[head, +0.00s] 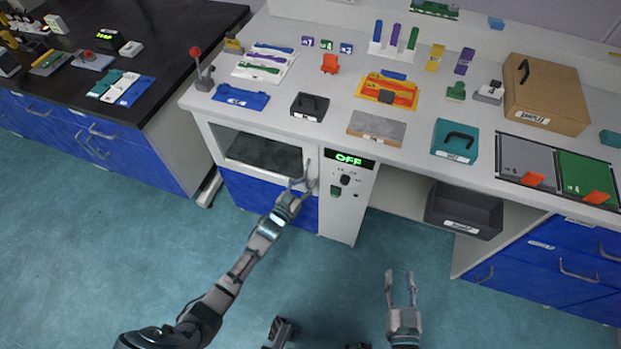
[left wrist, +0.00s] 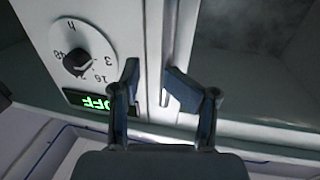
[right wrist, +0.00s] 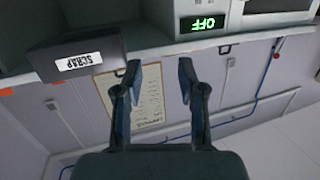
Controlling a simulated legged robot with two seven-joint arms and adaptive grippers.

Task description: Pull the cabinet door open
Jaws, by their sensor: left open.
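The cabinet door (head: 265,152) is a dark pane in a pale frame under the bench's left part and looks shut. It also shows in the left wrist view (left wrist: 262,65). To its right is a white control panel (head: 344,195) with a green OFF display and a dial (left wrist: 77,60). My left gripper (head: 302,182) is open at the door's right edge. In the left wrist view its fingers stand either side of a pale upright strip by that edge; I cannot tell whether they touch it. My right gripper (head: 400,288) is open and empty, low in front of the bench.
A dark scrap bin (head: 463,212) sits under the bench to the right. Blue drawers (head: 265,195) lie below the door. The bench top holds a black box (head: 309,107), a teal box (head: 455,141) and a cardboard box (head: 545,95). The floor in front is clear.

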